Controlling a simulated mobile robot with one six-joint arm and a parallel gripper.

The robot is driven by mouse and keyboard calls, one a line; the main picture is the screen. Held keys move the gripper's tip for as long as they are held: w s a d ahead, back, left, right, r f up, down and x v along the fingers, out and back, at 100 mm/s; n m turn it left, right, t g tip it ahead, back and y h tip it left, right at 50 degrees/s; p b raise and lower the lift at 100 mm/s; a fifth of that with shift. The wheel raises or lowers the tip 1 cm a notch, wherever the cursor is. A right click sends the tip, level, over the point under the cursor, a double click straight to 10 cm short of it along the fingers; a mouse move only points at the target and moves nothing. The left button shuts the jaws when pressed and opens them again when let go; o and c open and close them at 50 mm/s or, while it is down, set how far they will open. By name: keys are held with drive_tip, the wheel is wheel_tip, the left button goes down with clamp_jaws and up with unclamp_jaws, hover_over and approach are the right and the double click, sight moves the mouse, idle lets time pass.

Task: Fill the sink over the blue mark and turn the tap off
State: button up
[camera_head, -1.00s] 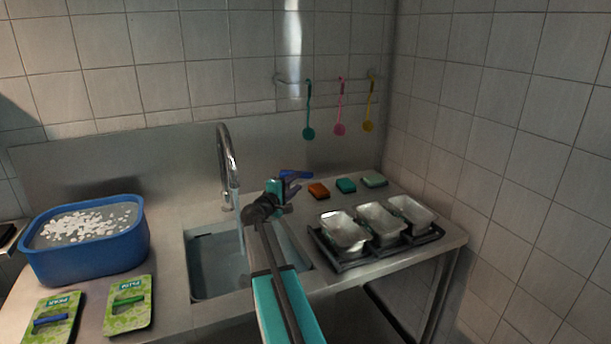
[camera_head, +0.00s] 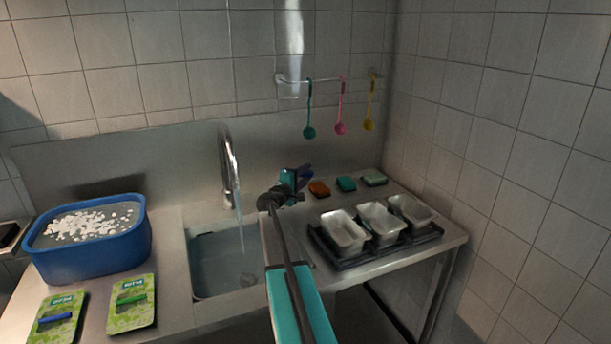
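The sink (camera_head: 196,293) is a steel basin set in the counter, with water (camera_head: 222,268) in it. The chrome tap (camera_head: 228,165) arches over it, and a stream of water (camera_head: 239,228) runs from its spout into the basin. I cannot make out the blue mark. My gripper (camera_head: 303,178) is to the right of the tap, above the counter behind the sink's right side. Its fingers are small and dark here, and I cannot tell whether they are open or shut. My arm hides part of the sink's right edge. A tap handle cannot be made out.
A blue tub (camera_head: 92,256) with white pieces floating in it stands left of the sink. Two green packets (camera_head: 132,302) lie in front. Several metal tins stand in a black rack (camera_head: 345,264) on the right. Three sponges (camera_head: 346,184) lie behind it, and three ladles (camera_head: 341,126) hang above.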

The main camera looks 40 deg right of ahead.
drive_tip(key=shift+c, duration=0.2)
clamp_jaws()
